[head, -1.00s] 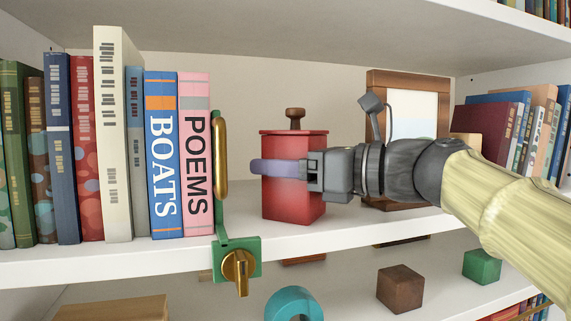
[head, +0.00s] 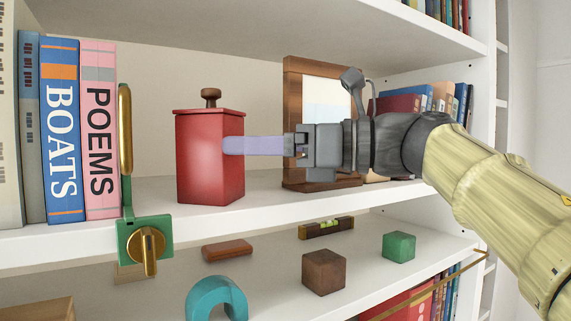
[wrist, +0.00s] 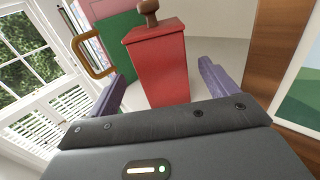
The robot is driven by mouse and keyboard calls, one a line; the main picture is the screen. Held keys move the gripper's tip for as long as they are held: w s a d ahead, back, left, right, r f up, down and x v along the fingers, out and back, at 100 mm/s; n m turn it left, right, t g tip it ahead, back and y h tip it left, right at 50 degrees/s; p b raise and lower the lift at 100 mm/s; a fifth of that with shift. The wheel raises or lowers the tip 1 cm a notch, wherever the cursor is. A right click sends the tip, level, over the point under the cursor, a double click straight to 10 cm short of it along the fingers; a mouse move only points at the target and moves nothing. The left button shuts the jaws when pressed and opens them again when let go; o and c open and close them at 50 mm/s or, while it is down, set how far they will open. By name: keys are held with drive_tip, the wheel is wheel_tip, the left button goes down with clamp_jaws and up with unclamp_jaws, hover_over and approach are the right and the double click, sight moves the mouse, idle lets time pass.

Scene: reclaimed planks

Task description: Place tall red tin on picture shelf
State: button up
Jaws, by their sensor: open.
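The tall red tin (head: 209,165), with a lid and brown knob, stands upright on the white shelf (head: 265,205) that also holds a wood-framed picture (head: 293,120). My gripper (head: 230,146) reaches in from the right and is open. In the head view its near lilac finger overlaps only the tin's right edge; the far finger is hidden. In the wrist view the red tin (wrist: 160,70) shows between and beyond the two spread fingers, with its base partly hidden by my gripper body. The fingers do not grip it.
Books (head: 62,140) and a green bookend (head: 145,238) with a gold handle stand left of the tin. The picture is behind my gripper, with more books (head: 400,103) to the right. The lower shelf holds a brown cube (head: 323,272), green cube (head: 398,246) and teal arch (head: 216,298).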

drive_tip(key=v, duration=0.3)
drive_tip(key=shift+d+b, duration=0.2)
drive_tip(key=shift+b, duration=0.15)
drive_tip(key=shift+a, duration=0.1)
idle(0.4)
